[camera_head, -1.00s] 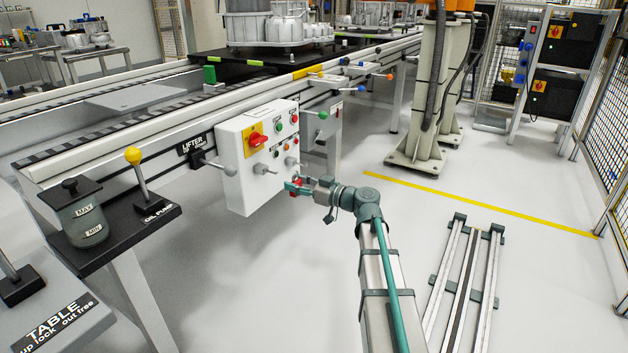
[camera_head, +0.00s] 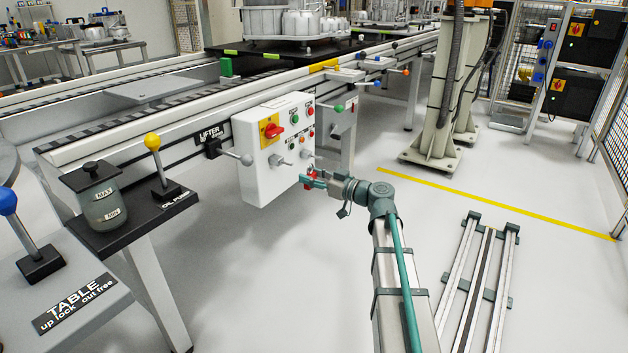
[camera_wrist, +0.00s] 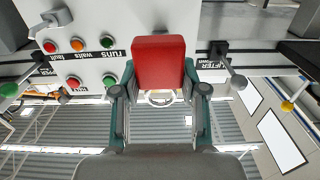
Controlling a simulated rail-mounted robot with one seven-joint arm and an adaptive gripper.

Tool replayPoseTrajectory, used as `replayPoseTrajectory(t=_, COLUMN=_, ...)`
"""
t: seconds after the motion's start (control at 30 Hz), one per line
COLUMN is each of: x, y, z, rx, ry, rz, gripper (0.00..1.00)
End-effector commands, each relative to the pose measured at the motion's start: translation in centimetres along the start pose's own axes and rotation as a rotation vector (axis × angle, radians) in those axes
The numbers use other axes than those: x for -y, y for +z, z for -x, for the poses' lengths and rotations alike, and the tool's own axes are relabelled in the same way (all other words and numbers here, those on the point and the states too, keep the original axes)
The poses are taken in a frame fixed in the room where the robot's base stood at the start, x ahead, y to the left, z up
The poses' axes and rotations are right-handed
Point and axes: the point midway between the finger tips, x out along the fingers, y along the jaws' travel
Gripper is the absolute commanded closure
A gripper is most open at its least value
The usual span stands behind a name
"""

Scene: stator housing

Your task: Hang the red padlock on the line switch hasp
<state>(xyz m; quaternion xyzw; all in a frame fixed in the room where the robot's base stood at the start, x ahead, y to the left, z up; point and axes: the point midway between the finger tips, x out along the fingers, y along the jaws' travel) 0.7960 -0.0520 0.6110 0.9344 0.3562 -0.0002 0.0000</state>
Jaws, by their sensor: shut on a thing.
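The red padlock (camera_head: 309,182) is in my gripper (camera_head: 314,180), just in front of the lower right of the white control box (camera_head: 262,180). In the wrist view the padlock's red body (camera_wrist: 160,62) fills the middle. A pale ring, probably its shackle, shows below it between the fingers of my gripper (camera_wrist: 160,93). The fingers are shut on the padlock. A red rotary switch (camera_head: 271,130) on a yellow plate is at the box's upper left. I cannot make out the hasp for certain. Whether the padlock touches the box cannot be told.
An oil pump lever (camera_head: 156,160) stands on a bench further left. Grey rails (camera_head: 478,275) lie on the floor at right.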

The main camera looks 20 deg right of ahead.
Motion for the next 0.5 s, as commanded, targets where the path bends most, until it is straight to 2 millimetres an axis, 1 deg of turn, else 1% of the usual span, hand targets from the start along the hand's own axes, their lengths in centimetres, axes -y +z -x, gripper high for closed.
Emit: replayPoseTrajectory(t=0.5, x=0.0, y=0.3, z=-3.4, rx=0.0, ry=-0.002, rz=-0.001, gripper=0.96)
